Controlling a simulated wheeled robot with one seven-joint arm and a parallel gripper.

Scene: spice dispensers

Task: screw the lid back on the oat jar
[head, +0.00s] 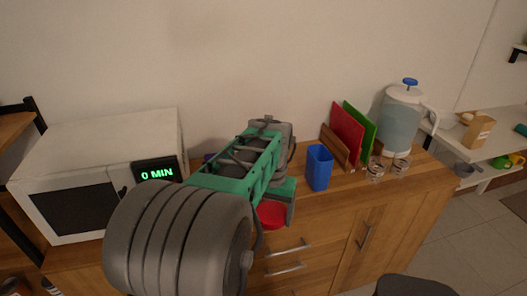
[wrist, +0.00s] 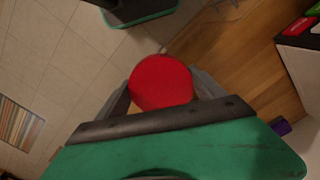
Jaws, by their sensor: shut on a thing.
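A round red lid (head: 272,214) shows below my gripper (head: 279,203) in the head view, at the front of the wooden cabinet. In the wrist view the red lid (wrist: 161,82) fills the space between my gripper's two grey fingers (wrist: 163,88). My gripper is shut on it. The lid's flat face points towards the wrist camera. I cannot make out the oat jar in either view; my arm covers part of the cabinet top, and what is under the lid is hidden.
A white microwave (head: 95,150) reading 0 MIN stands at left. A blue cup (head: 319,168), red (head: 347,132) and green (head: 360,130) boards, glasses (head: 376,170) and a water dispenser (head: 402,120) stand at right. A purple thing (wrist: 281,126) is partly visible in the wrist view.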

